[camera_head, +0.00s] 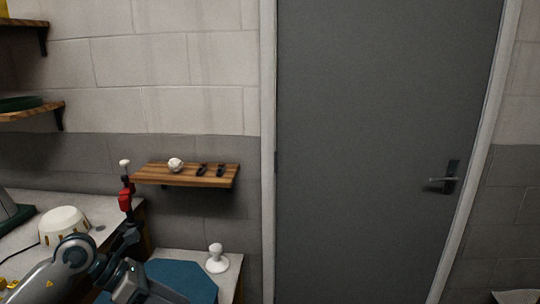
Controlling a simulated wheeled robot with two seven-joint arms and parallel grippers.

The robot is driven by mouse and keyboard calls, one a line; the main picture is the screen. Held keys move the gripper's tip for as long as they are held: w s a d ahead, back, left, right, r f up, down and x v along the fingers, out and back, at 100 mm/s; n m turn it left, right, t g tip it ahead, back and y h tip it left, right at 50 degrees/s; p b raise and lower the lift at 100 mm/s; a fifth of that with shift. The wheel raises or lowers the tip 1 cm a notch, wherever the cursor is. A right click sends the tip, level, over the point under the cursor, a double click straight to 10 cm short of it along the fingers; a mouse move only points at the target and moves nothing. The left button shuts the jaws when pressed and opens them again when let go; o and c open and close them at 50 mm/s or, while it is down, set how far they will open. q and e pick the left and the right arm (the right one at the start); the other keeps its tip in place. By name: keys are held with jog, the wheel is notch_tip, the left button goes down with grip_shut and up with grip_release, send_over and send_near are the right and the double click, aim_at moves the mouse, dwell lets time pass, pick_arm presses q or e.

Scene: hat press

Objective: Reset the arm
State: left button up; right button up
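My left arm (62,272) comes in at the bottom left, in front of the counter. Its wrist and gripper (128,284) are low in the view, over or in front of a blue flat surface (185,276). The fingers are small and partly cut off by the bottom edge, so I cannot tell whether they are open or holding anything. My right arm and gripper are not in view.
A white dome (64,226) stands on the left counter, near a red upright part (126,198). A white stand (217,259) is right of the blue surface. A wooden shelf (188,176) holds small items. A grey door (385,140) fills the right.

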pick_arm(q)
jog(key=s+d+r+n+t+h, duration=0.2)
jog(key=d+r+n+t+h, duration=0.5)
jog(key=d+r+n+h, duration=0.35)
jog(key=w+a+f+n+t+y, duration=0.25)
jog(key=a+n+t+y, duration=0.45)
jog(key=n, duration=0.5)
jog(key=w+a+f+n+t+y, duration=0.1)
jog(key=a+f+n+t+y, duration=0.4)
jog(key=n+y, duration=0.5)
jog(key=s+a+f+n+g+y, duration=0.2)
jog(key=s+f+n+g, duration=0.15)
jog(key=f, duration=0.25)
jog(key=s+a+f+n+g+y, duration=0.2)
jog(key=a+f+n, duration=0.15)
jog(key=f, duration=0.25)
jog(key=s+d+f+n+g+h, duration=0.1)
jog(key=s+d+f+n+g, duration=0.15)
jog(key=s+f+g, duration=0.6)
jog(key=s+d+f+n+g+h, duration=0.1)
jog(key=s+d+f+n+g, duration=0.15)
jog(key=s+f, duration=1.05)
notch_tip(320, 180, down, 17)
jog(key=w+d, duration=0.2)
jog(key=s+d+f+t, duration=0.1)
jog(key=s+f, duration=0.2)
jog(key=f, duration=0.5)
jog(key=s+d+f+t+h, duration=0.1)
jog(key=s+f, duration=0.2)
jog(key=f, duration=0.5)
